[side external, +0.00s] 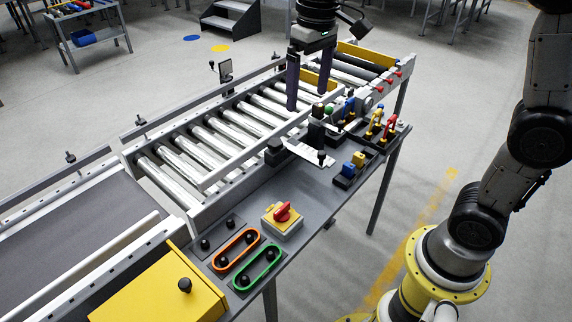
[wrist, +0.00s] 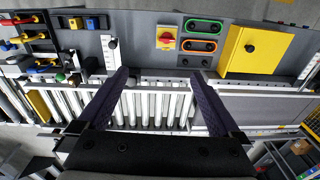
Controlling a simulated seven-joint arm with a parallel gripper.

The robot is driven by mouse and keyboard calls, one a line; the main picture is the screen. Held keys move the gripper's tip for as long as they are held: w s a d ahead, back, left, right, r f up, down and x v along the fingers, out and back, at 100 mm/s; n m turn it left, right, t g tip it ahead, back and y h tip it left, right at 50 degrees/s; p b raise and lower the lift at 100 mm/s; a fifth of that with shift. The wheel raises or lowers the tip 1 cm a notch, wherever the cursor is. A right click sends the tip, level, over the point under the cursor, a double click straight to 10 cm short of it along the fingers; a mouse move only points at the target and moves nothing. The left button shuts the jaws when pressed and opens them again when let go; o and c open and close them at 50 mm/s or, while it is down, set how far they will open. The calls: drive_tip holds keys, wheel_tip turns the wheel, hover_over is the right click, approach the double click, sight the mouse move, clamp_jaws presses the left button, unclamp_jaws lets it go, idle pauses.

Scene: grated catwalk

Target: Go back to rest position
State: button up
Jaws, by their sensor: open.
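My gripper (side external: 307,99) is above the far part of the roller conveyor (side external: 207,150) in the side external view, pointing down. Its two dark fingers are apart with nothing between them. In the wrist view the gripper (wrist: 160,72) also shows open and empty, with the silver rollers (wrist: 155,107) behind its fingers. I cannot tell the exact height of the fingertips above the rollers.
A grey control panel along the conveyor carries a red-and-yellow switch (side external: 282,214), orange (side external: 236,249) and green (side external: 257,269) loops, a yellow box (side external: 160,292) and blue and yellow blocks (side external: 352,165). Upright levers and knobs stand near my gripper.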

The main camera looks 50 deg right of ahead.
drive_tip(key=s+d+r+t, duration=0.1)
drive_tip(key=s+r+t, duration=0.15)
drive_tip(key=s, duration=0.45)
drive_tip(key=s+d+f+t, duration=0.1)
drive_tip(key=s+f+t, duration=0.1)
drive_tip(key=s+f, duration=0.5)
drive_tip(key=s, duration=0.5)
drive_tip(key=shift+d+t, duration=0.35)
